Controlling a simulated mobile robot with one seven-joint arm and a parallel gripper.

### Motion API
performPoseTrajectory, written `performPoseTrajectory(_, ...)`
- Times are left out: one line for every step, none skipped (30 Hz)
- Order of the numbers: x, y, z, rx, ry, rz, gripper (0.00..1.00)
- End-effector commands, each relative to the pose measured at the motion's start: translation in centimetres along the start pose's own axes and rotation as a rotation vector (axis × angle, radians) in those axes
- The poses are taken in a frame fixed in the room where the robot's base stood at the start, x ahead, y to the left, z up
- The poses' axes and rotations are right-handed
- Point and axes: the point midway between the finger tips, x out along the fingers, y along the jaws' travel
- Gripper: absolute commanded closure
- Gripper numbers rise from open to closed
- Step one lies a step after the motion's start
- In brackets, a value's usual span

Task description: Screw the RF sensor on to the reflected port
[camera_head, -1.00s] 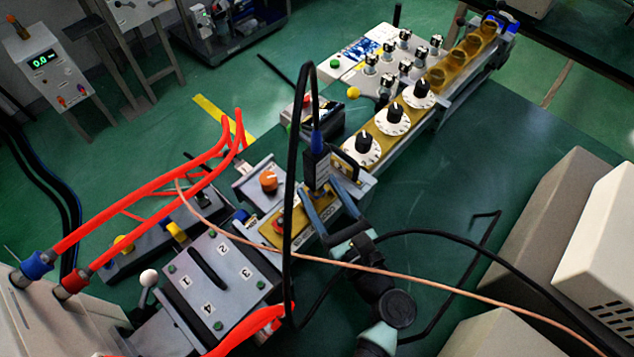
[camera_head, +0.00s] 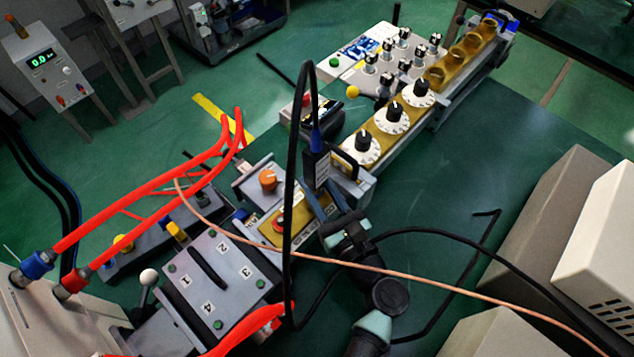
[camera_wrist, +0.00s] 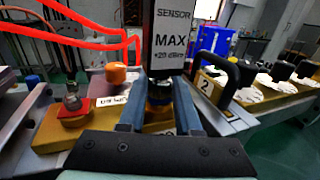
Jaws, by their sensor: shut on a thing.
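The RF sensor (camera_head: 316,168) is a dark upright box with a white label and a black cable from its top. In the wrist view the sensor (camera_wrist: 174,45) shows its label "SENSOR MAX". My gripper (camera_head: 322,203) is shut on its lower connector end, with blue-grey fingers on both sides; the gripper also shows in the wrist view (camera_wrist: 158,105). The sensor stands over the yellow waveguide section (camera_wrist: 155,122). Whether its connector is seated on a port is hidden by the fingers. A bare silver port (camera_wrist: 71,98) on a red base stands to the left.
An orange knob (camera_head: 268,180) and a numbered grey switch block (camera_head: 213,280) lie left. A black handle (camera_head: 346,164) is close on the sensor's right. A pink cable (camera_head: 400,273) crosses over my arm.

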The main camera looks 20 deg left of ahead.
Motion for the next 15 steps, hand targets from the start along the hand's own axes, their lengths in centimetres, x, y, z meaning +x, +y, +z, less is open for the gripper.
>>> performPoseTrajectory(-0.01,0.04,0.01,0.001,0.0,-0.006,1.0)
performPoseTrajectory(-0.01,0.06,0.02,0.001,0.0,-0.012,1.0)
performPoseTrajectory(0.01,0.11,0.05,0.001,-0.001,-0.025,1.0)
performPoseTrajectory(0.02,0.12,0.1,0.002,-0.001,-0.039,1.0)
performPoseTrajectory(0.03,0.15,0.14,0.003,-0.002,-0.056,1.0)
performPoseTrajectory(0.01,0.19,0.14,0.002,-0.001,-0.083,1.0)
performPoseTrajectory(0.02,0.2,0.16,0.001,-0.001,-0.105,1.0)
performPoseTrajectory(0.03,0.24,0.14,0.003,-0.001,-0.127,1.0)
performPoseTrajectory(0.02,0.23,0.05,0.002,0.0,-0.159,1.0)
performPoseTrajectory(0.02,0.2,0.04,0.001,-0.001,-0.182,1.0)
performPoseTrajectory(0.03,0.23,-0.02,0.002,-0.001,-0.204,1.0)
performPoseTrajectory(0.05,0.22,-0.06,0.0,-0.001,-0.234,1.0)
performPoseTrajectory(0.04,0.22,-0.09,0.0,-0.001,-0.256,1.0)
performPoseTrajectory(0.05,0.25,-0.13,0.001,-0.002,-0.276,1.0)
performPoseTrajectory(0.06,0.21,-0.15,-0.001,-0.002,-0.303,1.0)
